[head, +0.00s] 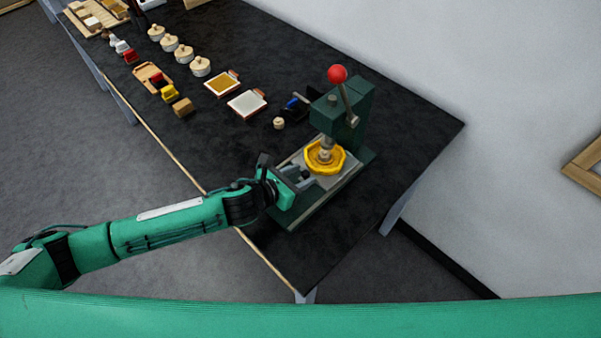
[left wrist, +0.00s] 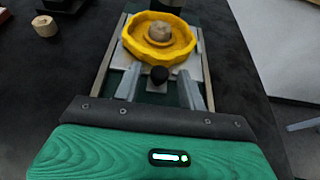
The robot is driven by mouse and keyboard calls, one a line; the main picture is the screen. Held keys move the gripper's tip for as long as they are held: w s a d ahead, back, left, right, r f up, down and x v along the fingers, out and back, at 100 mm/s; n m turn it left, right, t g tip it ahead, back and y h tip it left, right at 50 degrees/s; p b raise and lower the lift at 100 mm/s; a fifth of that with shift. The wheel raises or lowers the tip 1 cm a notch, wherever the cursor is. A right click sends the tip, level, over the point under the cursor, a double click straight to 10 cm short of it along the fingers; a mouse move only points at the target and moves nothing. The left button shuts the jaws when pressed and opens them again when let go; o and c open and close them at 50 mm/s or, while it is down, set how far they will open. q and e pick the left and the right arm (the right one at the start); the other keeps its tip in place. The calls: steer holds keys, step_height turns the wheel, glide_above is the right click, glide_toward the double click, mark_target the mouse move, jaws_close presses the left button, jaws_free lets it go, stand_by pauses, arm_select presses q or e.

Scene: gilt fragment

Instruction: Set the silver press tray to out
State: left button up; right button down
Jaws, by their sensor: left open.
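The silver press tray (head: 329,182) lies on the rails of a dark green press (head: 346,112) at the near right of the table. A yellow scalloped dish (head: 325,157) sits on the tray under the press ram. In the left wrist view the dish (left wrist: 160,36) covers most of the tray (left wrist: 121,60). A black knob (left wrist: 159,75) stands at the tray's near edge. My left gripper (head: 303,173) is open at that near edge. Its fingers (left wrist: 160,88) point toward the dish, with the knob between them and visible gaps on both sides. My right gripper is not in view.
The press has a lever with a red ball (head: 337,74). A small wooden piece (head: 279,123) lies left of the press. Two framed panels (head: 247,103), several round wooden lidded boxes (head: 200,66) and small blocks stand farther along the black table (head: 410,130). Table right of the press is clear.

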arm_select(q)
steer(key=shift+w+d+f, duration=0.1)
steer(key=shift+w+d, duration=0.05)
steer(key=shift+w, duration=0.05)
jaws_close()
steer(key=s+a+p, duration=0.1)
steer(key=s+a, duration=0.9)
steer(key=shift+f+p, duration=0.1)
steer(key=shift+p, duration=0.3)
steer(key=shift+c, duration=1.5)
jaws_free()
steer(key=o, duration=0.3)
steer(key=shift+s+a, duration=0.1)
steer(key=shift+s, duration=0.05)
steer(key=shift+a, duration=0.1)
